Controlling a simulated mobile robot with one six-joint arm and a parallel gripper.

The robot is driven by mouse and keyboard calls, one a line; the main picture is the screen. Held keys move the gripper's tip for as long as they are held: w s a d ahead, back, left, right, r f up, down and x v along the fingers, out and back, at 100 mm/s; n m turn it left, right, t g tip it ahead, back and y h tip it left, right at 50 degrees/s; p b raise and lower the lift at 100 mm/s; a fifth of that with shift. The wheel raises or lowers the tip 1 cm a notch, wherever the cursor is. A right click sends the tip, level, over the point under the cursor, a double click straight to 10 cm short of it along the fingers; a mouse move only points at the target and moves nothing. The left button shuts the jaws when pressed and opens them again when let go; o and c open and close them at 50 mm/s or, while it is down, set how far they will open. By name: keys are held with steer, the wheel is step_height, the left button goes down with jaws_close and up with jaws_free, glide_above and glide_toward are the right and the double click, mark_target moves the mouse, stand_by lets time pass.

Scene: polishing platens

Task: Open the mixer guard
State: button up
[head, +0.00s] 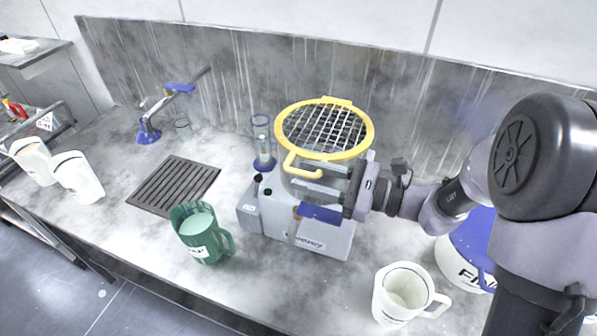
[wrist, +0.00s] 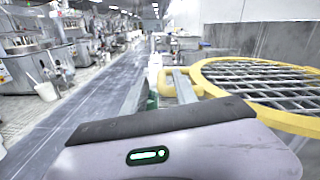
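The mixer (head: 310,235) is a grey machine on the counter. Its guard (head: 325,128), a round yellow ring with a wire grid, lies roughly flat over the top; it also fills the right of the wrist view (wrist: 285,118). The yellow guard handle (head: 290,163) sticks out from the near-left side of the ring. My gripper (head: 303,180) is at the handle, just below and right of it, with its fingers apart. In the wrist view the handle (wrist: 164,84) shows just beyond my fingers (wrist: 158,90). I cannot tell whether they touch it.
A green jug (head: 203,235) stands left of the mixer, a white jug (head: 405,295) at front right, and a blue-and-white container (head: 465,250) behind my arm. A graduated cylinder (head: 262,140) stands close behind the mixer. A drain grate (head: 175,185) lies left. The splashback wall bounds the rear.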

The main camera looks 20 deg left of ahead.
steer(key=shift+w+a, duration=0.2)
steer(key=shift+a, duration=1.05)
jaws_close()
stand_by(0.5)
